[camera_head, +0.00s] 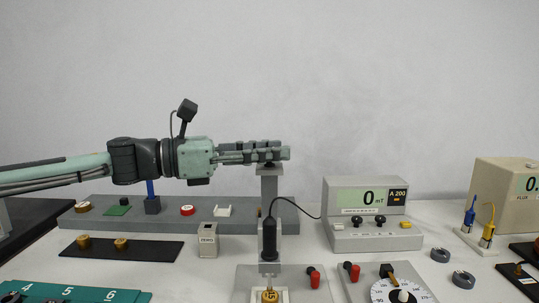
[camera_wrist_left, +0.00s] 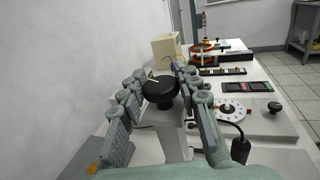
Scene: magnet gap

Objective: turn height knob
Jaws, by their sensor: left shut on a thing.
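The height knob (camera_wrist_left: 160,91) is a round black knob with a pale line on its top, seen in the left wrist view. It sits on top of a grey upright column (camera_head: 269,190) in the head view, where the fingers hide most of it. My left gripper (camera_head: 284,153) reaches in level from the left above the column. In the left wrist view my left gripper (camera_wrist_left: 160,74) has its fingers on both sides of the knob, shut on it. A black probe (camera_head: 269,238) with a cable hangs at the column's front. My right gripper is not in view.
A grey meter (camera_head: 365,196) reading 0 mT stands to the right of the column. A small ZERO block (camera_head: 208,240) stands to its left. The space above the bench is clear.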

